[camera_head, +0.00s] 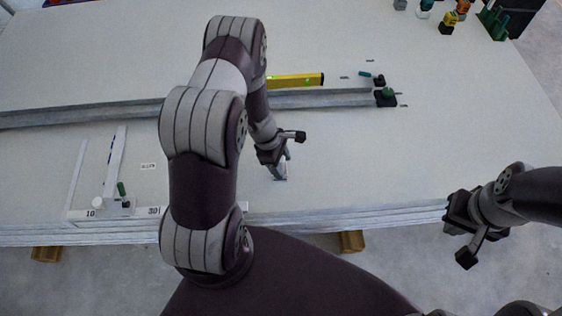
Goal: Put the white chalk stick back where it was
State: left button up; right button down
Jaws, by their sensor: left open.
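My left gripper (284,149) is open above the top panel of the stack (380,165), right of the picture's centre-left. A small pale grey-white piece (280,172) shows just below its fingers; I cannot tell whether this is the white chalk stick. No other clear chalk stick shows, and my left arm hides part of the panel. My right gripper (464,236) hangs beyond the panel's front right edge, apart from it, with its fingers spread and nothing seen between them.
A white T-square (80,213) with a small green item (121,189) lies at the front left. A long grey rail (335,98) crosses the panel, with a yellow level (296,80) behind it. Several small tools (448,22) stand at the back right. The panel's right part is clear.

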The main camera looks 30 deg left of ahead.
pick_arm(q)
jog(key=w+p+v, duration=0.1)
jog(key=p+v, duration=0.4)
jog(key=v, duration=0.7)
jog(key=s+d+r+m+y, duration=0.1)
jog(key=s+d+r+m, duration=0.3)
jog(key=r+m, duration=0.5)
jog(key=s+d+r+m+y, duration=0.2)
jog(key=s+d+r+m, duration=0.2)
jog(key=r+m, duration=0.6)
jog(key=shift+s+d+m+t+y, duration=0.3)
jog(key=shift+s+m+t, duration=0.1)
jog(key=shift+s+m, duration=0.25)
notch_tip(320, 180, up, 27)
jog(key=p, duration=2.7)
